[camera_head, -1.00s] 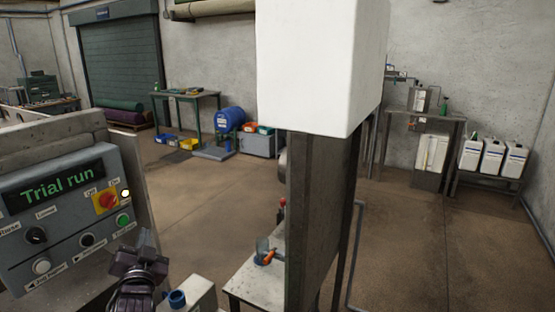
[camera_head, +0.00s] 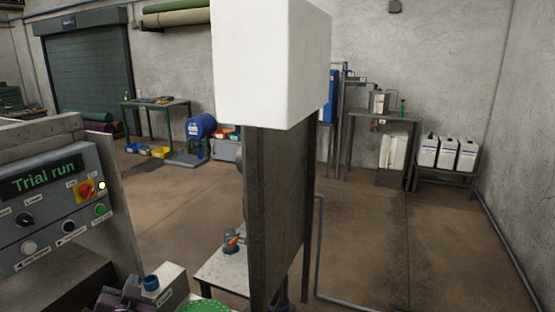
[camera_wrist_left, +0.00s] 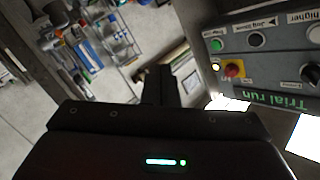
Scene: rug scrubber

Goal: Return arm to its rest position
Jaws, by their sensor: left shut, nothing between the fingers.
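My left gripper (camera_head: 126,292) is low at the bottom edge of the head view, partly cut off, in front of the control panel's lower right. In the left wrist view its dark fingers (camera_wrist_left: 160,85) are together with nothing between them. They are apart from the grey control panel (camera_head: 50,215), which reads "Trial run" in green and has a red-and-yellow switch, a green button and knobs. The panel also shows in the left wrist view (camera_wrist_left: 265,68), turned upside down. My right gripper is not in view.
A metal post (camera_head: 275,200) with a white box (camera_head: 270,60) on top stands ahead. A small table (camera_head: 222,270) with a blue-and-orange item is beside it. A white container with a blue cap (camera_head: 151,283) is near my gripper. Open floor (camera_head: 390,250) lies to the right.

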